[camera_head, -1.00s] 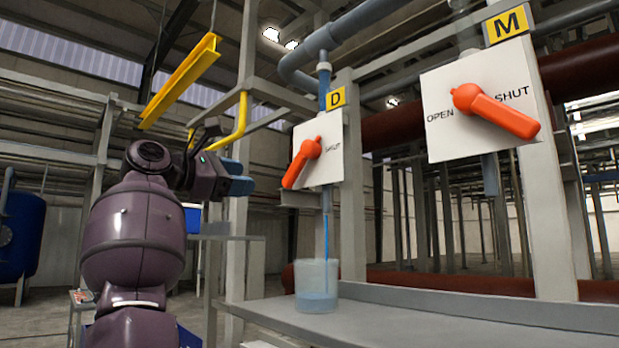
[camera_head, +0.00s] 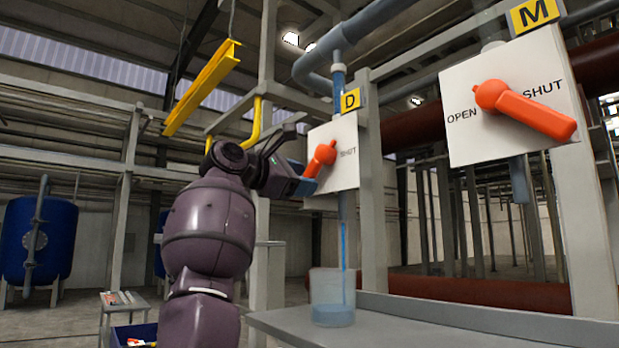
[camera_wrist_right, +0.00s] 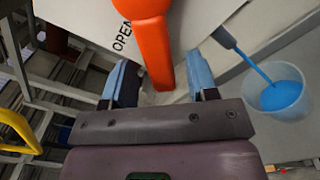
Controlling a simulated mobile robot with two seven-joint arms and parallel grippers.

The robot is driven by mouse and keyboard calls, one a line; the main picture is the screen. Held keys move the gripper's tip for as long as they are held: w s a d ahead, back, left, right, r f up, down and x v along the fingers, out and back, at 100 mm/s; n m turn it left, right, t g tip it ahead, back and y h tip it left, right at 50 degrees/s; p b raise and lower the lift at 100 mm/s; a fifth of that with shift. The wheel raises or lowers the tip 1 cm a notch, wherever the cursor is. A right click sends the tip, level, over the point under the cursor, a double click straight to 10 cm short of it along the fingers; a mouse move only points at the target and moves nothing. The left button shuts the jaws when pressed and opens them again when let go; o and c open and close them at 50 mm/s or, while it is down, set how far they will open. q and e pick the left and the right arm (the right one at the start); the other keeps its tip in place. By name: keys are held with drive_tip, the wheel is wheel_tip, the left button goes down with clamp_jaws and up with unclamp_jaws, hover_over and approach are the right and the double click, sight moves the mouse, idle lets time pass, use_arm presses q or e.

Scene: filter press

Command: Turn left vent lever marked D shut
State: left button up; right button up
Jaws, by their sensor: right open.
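The orange lever (camera_head: 322,155) on the white plate (camera_head: 345,165) under the yellow D sign (camera_head: 350,100) slants down and left, away from the SHUT lettering. My right gripper (camera_head: 304,184) is at the lever's lower end and hides its tip in the head view. In the right wrist view, the lever's handle (camera_wrist_right: 154,45) reaches down between the open blue fingertips of my right gripper (camera_wrist_right: 160,76), with a gap on each side. The OPEN lettering is just left of the handle. My left gripper is not in view.
Blue liquid runs from the pipe below the plate into a clear beaker (camera_head: 332,298) on a grey ledge (camera_head: 375,328). A larger plate (camera_head: 465,135) with another orange lever (camera_head: 530,112), under an M sign (camera_head: 534,14), is at the right. A steel post (camera_head: 372,200) stands behind the D plate.

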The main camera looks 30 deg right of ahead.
drive_tip(key=shift+w+d, duration=0.1)
drive_tip(key=shift+d, duration=1.15)
clamp_jaws()
